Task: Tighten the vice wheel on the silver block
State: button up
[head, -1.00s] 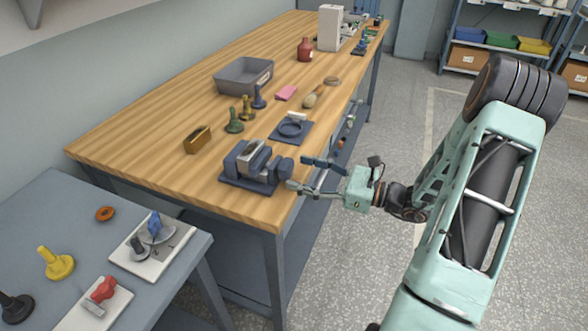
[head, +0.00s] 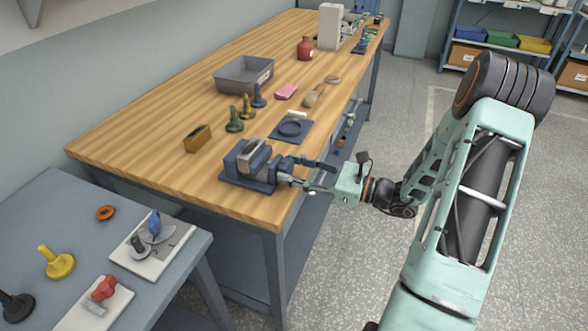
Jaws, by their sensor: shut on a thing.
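A dark blue vice (head: 237,177) stands near the front right corner of the wooden bench. The silver block (head: 255,156) sits between its jaws. The vice wheel (head: 285,164) is on the right side of the vice, partly hidden by the fingers. My gripper (head: 289,170) reaches in from the right and is shut on the wheel, one finger behind it and one in front. Whether the block is clamped firmly cannot be told at this size.
Floor to the right is open.

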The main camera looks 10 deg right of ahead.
jog(key=shift+m+p, duration=0.3)
jog(key=shift+p, duration=0.05)
jog(key=m+p, duration=0.2)
jog(key=shift+r+m+p, duration=0.2)
jog(key=shift+m+p, duration=0.1)
jog(key=m+p, duration=0.2)
jog(key=m, duration=0.1)
jog(key=shift+d+m+p, duration=0.1)
jog(key=shift+m+p, duration=0.2)
jog(key=shift+p, duration=0.1)
jog(key=m+p, duration=0.2)
jog(key=m, duration=0.1)
jog(key=shift+f+m, duration=0.15)
jog(key=shift+m, duration=0.15)
jog(key=shift+w+f+m+p, duration=0.15)
jog(key=shift+m+p, duration=0.8)
jog(key=shift+m, duration=0.95)
jog(key=o, duration=1.2)
jog(key=shift+c, duration=0.2)
jog(key=v, duration=1.2)
